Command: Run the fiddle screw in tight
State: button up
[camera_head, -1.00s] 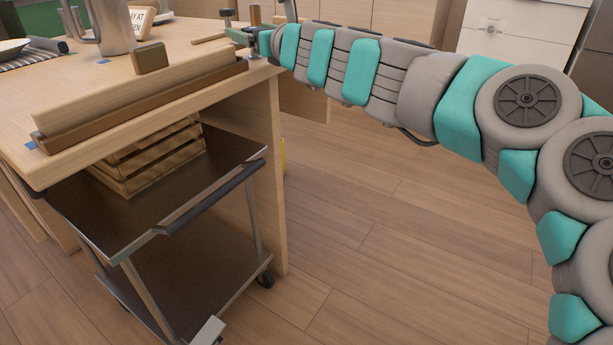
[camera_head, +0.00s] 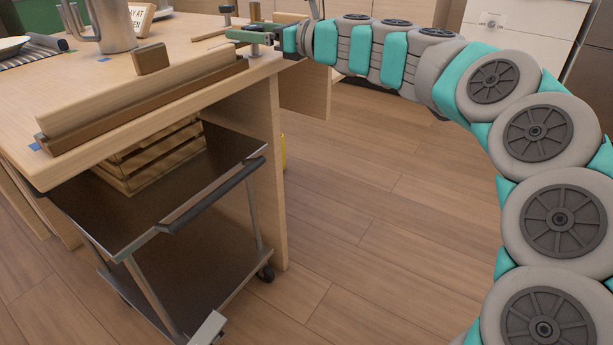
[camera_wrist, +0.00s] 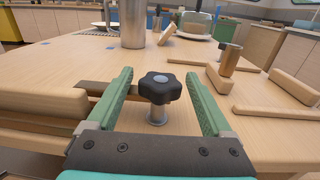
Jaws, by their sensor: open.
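The fiddle screw has a black star-shaped knob (camera_wrist: 159,87) with a grey centre, on a short metal shaft (camera_wrist: 157,115) standing upright at the table's corner. My gripper (camera_wrist: 160,92) is open, with one green finger on each side of the knob and a visible gap on both sides. In the head view my gripper (camera_head: 252,37) is over the far right corner of the table; the knob is hard to make out there. The fiddle rail, a pale wooden bar (camera_head: 150,97) with a brown strip (camera_head: 150,116), lies along the near table edge.
A small wooden block (camera_head: 151,59) stands behind the rail. A metal jug (camera_head: 112,28) stands farther back. A trolley (camera_head: 140,215) with a slatted crate (camera_head: 150,160) stands below the table.

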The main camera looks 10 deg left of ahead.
jog(key=s+p+v, duration=0.1)
jog(key=v, duration=0.7)
jog(key=s+n, duration=0.2)
jog(key=s+f+n+g+h, duration=0.1)
jog(key=s, duration=0.1)
jog(key=s+a+f+n+g, duration=0.1)
jog(key=s+n, duration=0.1)
jog(key=s, duration=0.1)
jog(key=shift+f+n, duration=0.2)
jog(key=shift+n, duration=0.1)
jog(key=s+d+f+n+g+h, duration=0.1)
jog(key=s+d+f+n+h, duration=0.3)
jog(key=s+f, duration=0.4)
jog(key=s+d+f+n+g+h+p, duration=0.1)
jog(key=s+d+f+n+h, duration=0.3)
jog(key=s+f, duration=0.4)
jog(key=d+n+g, duration=0.1)
jog(key=n, duration=0.1)
jog(key=shift+f+n, duration=0.2)
jog(key=shift+n, duration=0.2)
jog(key=shift+s+d, duration=0.1)
